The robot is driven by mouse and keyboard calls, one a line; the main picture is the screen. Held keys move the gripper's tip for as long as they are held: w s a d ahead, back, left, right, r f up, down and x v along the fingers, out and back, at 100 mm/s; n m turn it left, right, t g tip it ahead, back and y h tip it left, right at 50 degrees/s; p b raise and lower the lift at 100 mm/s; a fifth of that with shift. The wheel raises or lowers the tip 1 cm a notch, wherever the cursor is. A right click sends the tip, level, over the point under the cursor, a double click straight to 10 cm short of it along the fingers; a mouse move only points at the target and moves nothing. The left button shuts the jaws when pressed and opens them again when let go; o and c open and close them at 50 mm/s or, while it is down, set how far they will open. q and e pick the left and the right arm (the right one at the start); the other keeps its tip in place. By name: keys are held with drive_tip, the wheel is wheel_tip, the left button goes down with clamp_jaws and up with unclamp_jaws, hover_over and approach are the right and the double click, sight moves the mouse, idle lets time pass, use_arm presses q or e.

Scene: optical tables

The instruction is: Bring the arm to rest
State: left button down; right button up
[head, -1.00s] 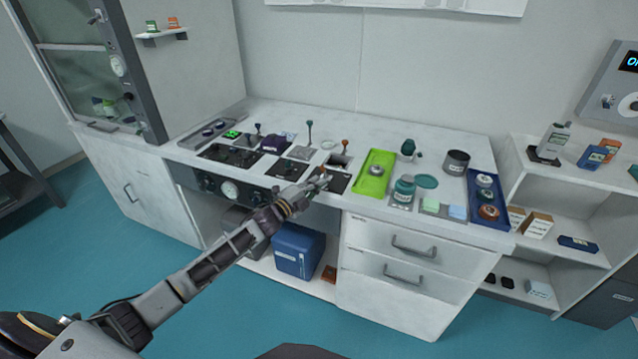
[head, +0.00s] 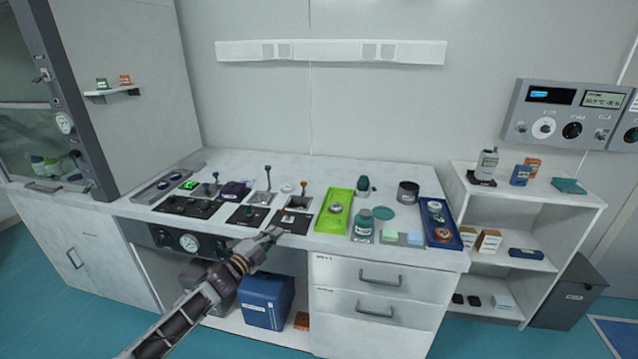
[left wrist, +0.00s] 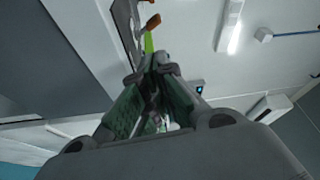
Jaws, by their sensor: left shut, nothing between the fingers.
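My left arm comes in from the bottom left in the head view. Its gripper (head: 272,236) is at the front edge of the white bench (head: 340,172), in front of the black panels with levers. The gripper's fingers are together and hold nothing. In the left wrist view the gripper (left wrist: 158,65) is seen close up with its fingers together; an orange lever knob (left wrist: 153,21) and a green strip show past the tips. My right gripper is not in view.
A lime tray (head: 345,197), teal jar (head: 363,223) and blue tray (head: 456,241) are to the right. Below are drawers and a blue box (head: 266,300). Open floor lies in front.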

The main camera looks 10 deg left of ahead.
use_arm(q)
drive_tip(key=s+d+f+n+g+y, duration=0.2)
drive_tip(key=s+f+n+g+y, duration=0.1)
drive_tip(key=s+f+n, duration=0.4)
drive_tip(key=s+d+f+n+g+y, duration=0.25)
drive_tip(key=s+f+n, duration=0.2)
drive_tip(key=s, duration=0.45)
drive_tip(key=s+f+n+g+y, duration=0.1)
drive_tip(key=s+n+g, duration=0.65)
drive_tip(key=s, duration=1.55)
wheel_tip(320, 180, down, 31)
drive_tip(key=s+a+g+p, duration=0.1)
drive_tip(key=a+g+p, duration=0.1)
drive_tip(key=s+a+f, duration=0.4)
drive_tip(key=s+f, duration=0.5)
drive_tip(key=s, duration=0.1)
drive_tip(key=s+a+f+m+y+p, duration=0.1)
drive_tip(key=s+a+f, duration=0.3)
drive_tip(key=s+f, duration=0.5)
drive_tip(key=shift+s+a+g, duration=0.15)
drive_tip(key=shift+s+g, duration=0.25)
drive_tip(key=shift+s, duration=0.55)
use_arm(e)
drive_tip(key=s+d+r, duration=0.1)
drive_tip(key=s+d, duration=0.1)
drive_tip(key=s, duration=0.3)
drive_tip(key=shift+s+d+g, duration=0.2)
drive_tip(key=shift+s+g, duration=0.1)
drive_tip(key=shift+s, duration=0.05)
